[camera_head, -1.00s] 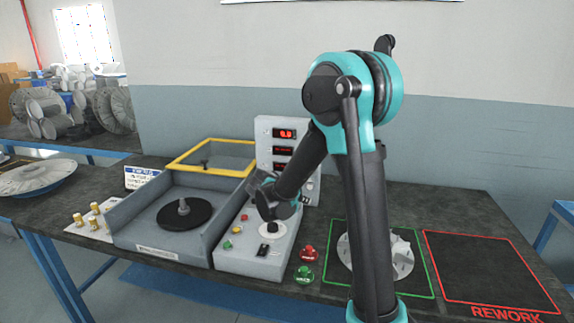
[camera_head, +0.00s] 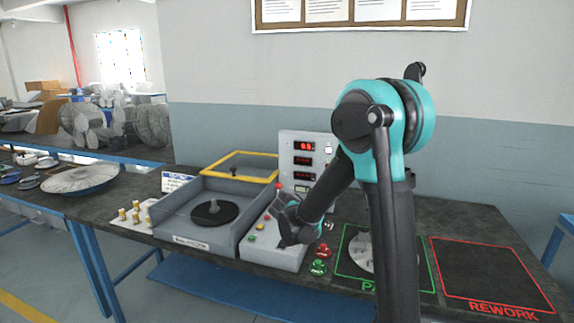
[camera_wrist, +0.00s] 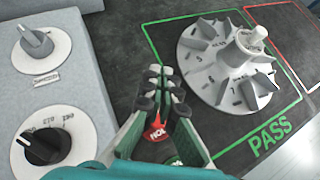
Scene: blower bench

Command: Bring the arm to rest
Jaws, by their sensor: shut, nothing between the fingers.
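My gripper (camera_wrist: 160,76) is shut and empty in the wrist view, its two fingers close together above the bench. My arm is bent, with the elbow high and the forearm sloping down to the left.
A grey bladed rotor (camera_wrist: 228,62) lies in the green PASS square; it is partly behind my arm in the head view. A red button (camera_wrist: 156,132) shows below my fingers. Left are a black disc (camera_head: 214,212) in its housing and brass pegs (camera_head: 132,214). The REWORK square (camera_head: 485,268) is empty.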

